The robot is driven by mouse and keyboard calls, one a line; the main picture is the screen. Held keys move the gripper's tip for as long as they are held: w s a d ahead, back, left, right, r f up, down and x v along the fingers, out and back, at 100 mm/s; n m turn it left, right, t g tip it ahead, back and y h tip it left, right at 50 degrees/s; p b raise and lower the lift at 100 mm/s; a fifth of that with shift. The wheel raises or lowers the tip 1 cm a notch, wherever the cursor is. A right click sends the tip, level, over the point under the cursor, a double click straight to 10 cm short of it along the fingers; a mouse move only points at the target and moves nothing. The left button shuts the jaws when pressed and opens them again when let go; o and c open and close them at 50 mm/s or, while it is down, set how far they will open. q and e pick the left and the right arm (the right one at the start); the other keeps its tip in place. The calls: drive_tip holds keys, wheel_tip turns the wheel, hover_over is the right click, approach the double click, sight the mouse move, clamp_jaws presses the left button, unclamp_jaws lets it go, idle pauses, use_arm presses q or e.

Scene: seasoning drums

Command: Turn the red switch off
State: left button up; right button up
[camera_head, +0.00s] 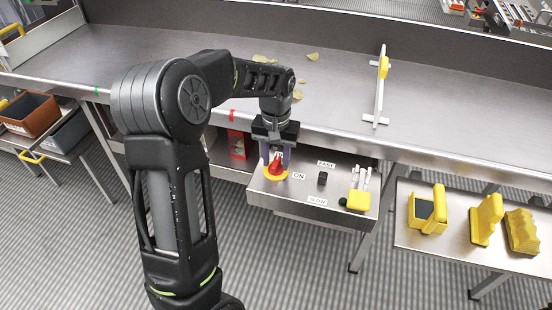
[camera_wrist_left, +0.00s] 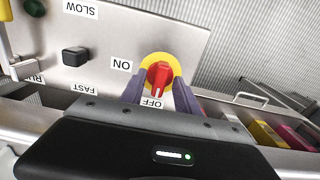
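The red switch (camera_head: 276,168) is a red knob on a round yellow base, set on the steel control panel (camera_head: 263,190). It also shows in the left wrist view (camera_wrist_left: 159,74), where the white mark on the knob points toward the OFF label (camera_wrist_left: 152,104). The ON label (camera_wrist_left: 121,65) is to its left there. My left gripper (camera_head: 275,163) points down at the switch; in the left wrist view its fingers (camera_wrist_left: 160,88) are apart, one on each side of the knob, with yellow base showing in the gap. My right gripper is not in view.
A black knob (camera_head: 322,178) sits between the FAST and SLOW labels. A yellow block with white levers (camera_head: 358,200) is on the panel's right. The worktable (camera_head: 210,40) edge overhangs behind the panel. Yellow parts (camera_head: 486,220) stand on a side table at the right.

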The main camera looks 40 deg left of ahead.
sight(276, 162)
use_arm(q)
wheel_tip(276, 162, up, 8)
drive_tip(key=shift+f, duration=0.1)
idle(0.6)
idle(0.4)
